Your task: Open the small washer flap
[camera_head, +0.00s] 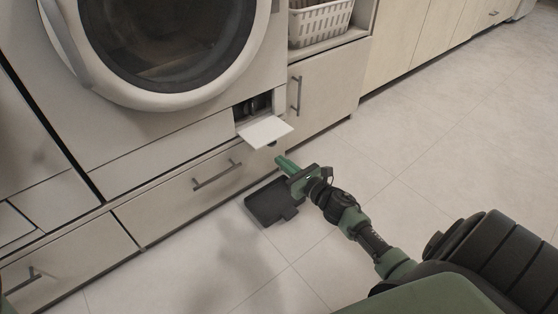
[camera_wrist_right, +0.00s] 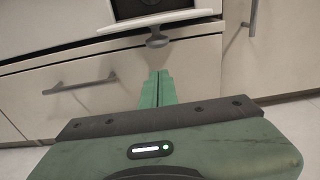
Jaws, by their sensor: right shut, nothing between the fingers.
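The small washer flap (camera_head: 265,132) is a white panel at the lower right of the washer (camera_head: 165,50). It is folded down and stands out from the front, with a dark recess (camera_head: 254,106) showing behind it. In the right wrist view the flap (camera_wrist_right: 160,19) is at the top, with a small grey knob (camera_wrist_right: 157,40) below its edge. My right gripper (camera_head: 281,160) is shut and empty, just below and in front of the flap, apart from it. Its green fingers (camera_wrist_right: 158,88) lie together in the wrist view. My left gripper is not in view.
A drawer with a bar handle (camera_head: 217,175) lies below the washer. A cabinet door with a vertical handle (camera_head: 296,94) is to the right, under a white basket (camera_head: 320,22). The tiled floor (camera_head: 430,150) on the right is clear.

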